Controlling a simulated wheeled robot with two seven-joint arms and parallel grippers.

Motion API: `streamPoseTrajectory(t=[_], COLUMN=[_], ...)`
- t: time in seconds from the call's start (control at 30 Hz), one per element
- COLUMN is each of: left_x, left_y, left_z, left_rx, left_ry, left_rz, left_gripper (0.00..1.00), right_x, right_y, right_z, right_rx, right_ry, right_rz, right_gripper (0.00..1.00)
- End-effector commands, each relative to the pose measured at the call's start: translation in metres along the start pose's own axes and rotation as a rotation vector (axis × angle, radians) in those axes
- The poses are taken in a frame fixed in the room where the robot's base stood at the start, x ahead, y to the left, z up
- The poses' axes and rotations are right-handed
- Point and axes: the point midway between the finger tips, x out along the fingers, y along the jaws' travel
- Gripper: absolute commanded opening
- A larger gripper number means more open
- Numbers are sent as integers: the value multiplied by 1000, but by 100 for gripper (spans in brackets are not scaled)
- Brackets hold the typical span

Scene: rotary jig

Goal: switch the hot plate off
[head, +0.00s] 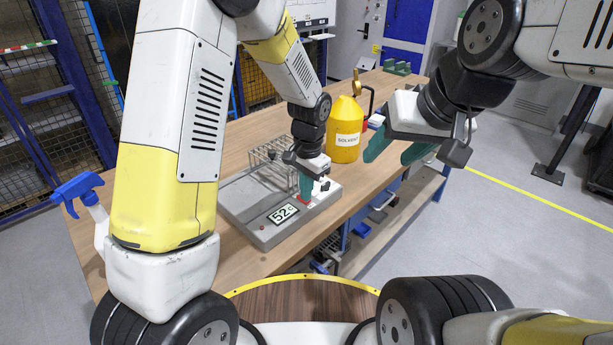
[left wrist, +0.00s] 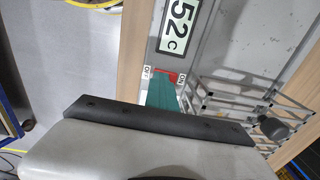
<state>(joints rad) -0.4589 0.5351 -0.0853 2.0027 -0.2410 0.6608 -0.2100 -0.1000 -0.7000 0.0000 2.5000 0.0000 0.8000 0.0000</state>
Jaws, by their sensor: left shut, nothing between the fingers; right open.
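The hot plate (head: 240,203) is a flat grey unit on the wooden bench, with a display (head: 284,213) reading 52 °C. My left gripper (head: 306,196) is shut and empty, pointing down at the switch. Its green fingertips (left wrist: 163,97) overlap the switch's edge in the left wrist view; I cannot tell whether they touch it. My right gripper (head: 398,148) is open and empty, above the bench's right edge.
A wire rack (head: 262,160) stands on the hot plate behind my left gripper. A yellow solvent container (head: 345,130) stands behind it to the right. A spray bottle (head: 82,190) is at the left. Green blocks (head: 396,67) lie at the far end.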

Motion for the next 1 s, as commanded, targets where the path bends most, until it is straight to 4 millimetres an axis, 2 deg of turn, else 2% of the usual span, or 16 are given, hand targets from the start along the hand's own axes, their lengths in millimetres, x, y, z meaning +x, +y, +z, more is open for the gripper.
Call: streamPoseTrajectory(t=[0.03,0.07,0.47,0.63,1.0], left_x=[9,9,3,-24,-111], left_y=[-12,-13,-14,-10,-3], left_z=[6,6,4,2,0], left_rx=[-6,-6,-4,0,4], left_ry=[-11,-12,-7,0,4], left_rz=[-9,-9,-12,-9,-4], left_gripper=[0,0,0,0,0], right_x=[0,0,0,0,0], right_y=[0,0,0,0,0], right_z=[0,0,0,0,0], right_rx=[0,0,0,0,0], right_ry=[0,0,0,0,0], right_rz=[0,0,0,0,0], right_gripper=[53,53,53,53,53])
